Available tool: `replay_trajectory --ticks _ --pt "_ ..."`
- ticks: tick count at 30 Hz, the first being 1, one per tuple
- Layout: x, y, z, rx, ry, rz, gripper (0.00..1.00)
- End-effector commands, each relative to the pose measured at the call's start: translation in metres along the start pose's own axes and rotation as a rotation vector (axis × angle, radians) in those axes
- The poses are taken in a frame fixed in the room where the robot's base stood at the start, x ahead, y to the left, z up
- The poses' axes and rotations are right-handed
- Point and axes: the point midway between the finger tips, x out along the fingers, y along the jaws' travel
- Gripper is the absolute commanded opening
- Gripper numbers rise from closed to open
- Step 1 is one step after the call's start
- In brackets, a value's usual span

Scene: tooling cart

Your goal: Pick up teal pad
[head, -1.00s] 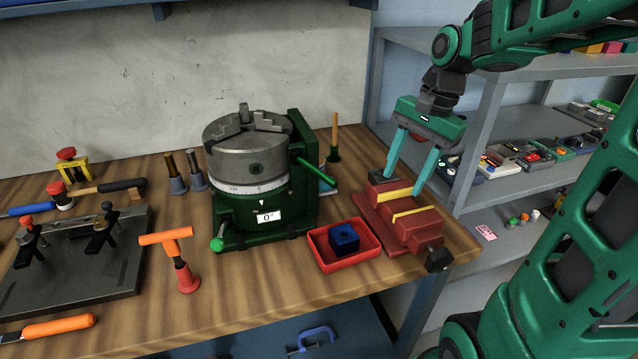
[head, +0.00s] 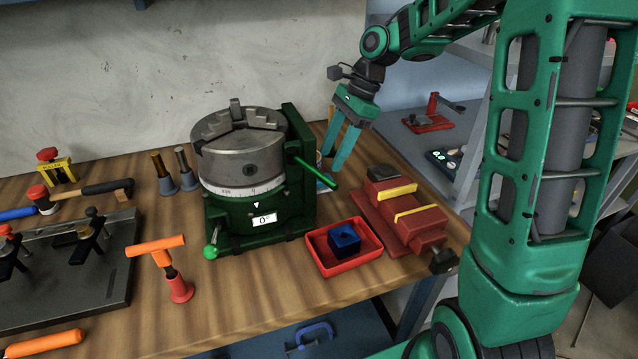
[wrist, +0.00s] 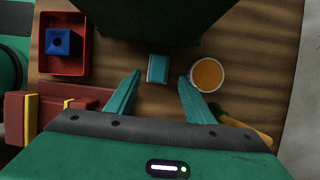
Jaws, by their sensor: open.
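The teal pad (wrist: 158,69) is a small block on the wooden bench in the wrist view, close to the dark green body of the rotary table. In the head view only a bit of teal (head: 325,183) shows beside that body, partly hidden. My gripper (head: 333,160) is open and empty, pointing down behind the green handle. In the wrist view the fingertips of my gripper (wrist: 160,76) appear on either side of the pad, above it. I cannot tell the exact height left.
A round container with orange contents (wrist: 208,74) stands just right of the pad, near my right finger. A wooden handle (wrist: 243,128) lies closer to my wrist. The rotary table with chuck (head: 240,160), red tray with blue block (head: 318,250) and red vise (head: 420,222) crowd the area.

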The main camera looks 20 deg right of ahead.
Motion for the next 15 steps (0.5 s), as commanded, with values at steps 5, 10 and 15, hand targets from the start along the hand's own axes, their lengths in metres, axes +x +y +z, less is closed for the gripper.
replay_trajectory --ticks 5,10,15 --pt "0.011 0.001 0.000 0.000 0.001 0.001 0.48" --pt "0.031 0.002 0.002 0.000 0.000 0.004 0.48" --pt "0.053 0.001 0.002 0.000 0.001 0.002 0.48"
